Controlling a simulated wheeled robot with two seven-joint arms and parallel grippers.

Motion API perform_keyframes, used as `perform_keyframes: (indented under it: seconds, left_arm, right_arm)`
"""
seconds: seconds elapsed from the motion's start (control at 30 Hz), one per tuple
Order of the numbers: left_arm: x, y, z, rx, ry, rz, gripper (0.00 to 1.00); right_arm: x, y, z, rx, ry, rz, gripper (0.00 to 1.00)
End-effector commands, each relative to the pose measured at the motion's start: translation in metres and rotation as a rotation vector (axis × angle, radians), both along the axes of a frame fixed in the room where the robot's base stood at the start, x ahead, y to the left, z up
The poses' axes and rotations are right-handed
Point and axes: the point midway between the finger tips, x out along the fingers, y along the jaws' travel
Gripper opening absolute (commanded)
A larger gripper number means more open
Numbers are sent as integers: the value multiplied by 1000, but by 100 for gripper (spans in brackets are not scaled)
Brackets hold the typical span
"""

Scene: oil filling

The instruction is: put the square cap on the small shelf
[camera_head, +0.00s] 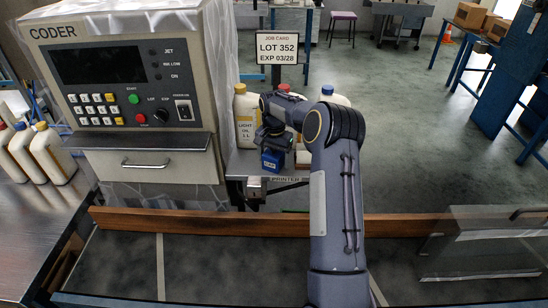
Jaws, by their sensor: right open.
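A small blue block with a pale label (271,160) is at the middle of the view, just under my right gripper (273,143). I cannot tell for sure that it is the square cap, or whether the gripper touches it. My right arm comes up from the bottom and bends left toward the block. The right gripper is open, its fingers small and partly hidden. A narrow grey ledge marked PRINTER (286,180) lies beside and below the block. Which surface is the small shelf is not clear. My left gripper is not in view.
The coder machine (125,80) stands left, with a drawer below. A yellow-capped oil bottle (245,115) stands left of my arm; more bottles are partly hidden behind it. A job card sign (277,47) stands behind. A wooden rail (200,222) crosses the front. Several bottles (45,155) stand far left.

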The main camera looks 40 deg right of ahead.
Motion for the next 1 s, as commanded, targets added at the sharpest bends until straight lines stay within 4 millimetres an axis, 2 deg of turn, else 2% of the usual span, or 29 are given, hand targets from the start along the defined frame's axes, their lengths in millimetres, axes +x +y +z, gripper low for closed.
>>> perform_keyframes:
  seconds: [0.17,0.6,0.73,1.0]
  left_arm:
    - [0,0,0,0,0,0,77]
    - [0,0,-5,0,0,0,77]
    - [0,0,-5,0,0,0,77]
    - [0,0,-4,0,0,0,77]
  right_arm:
    - [1,-1,14,-3,-4,0,75]
    - [1,0,103,-2,-3,0,75]
    - [1,0,117,-1,-3,-1,75]
    - [-3,4,130,3,-11,17,75]
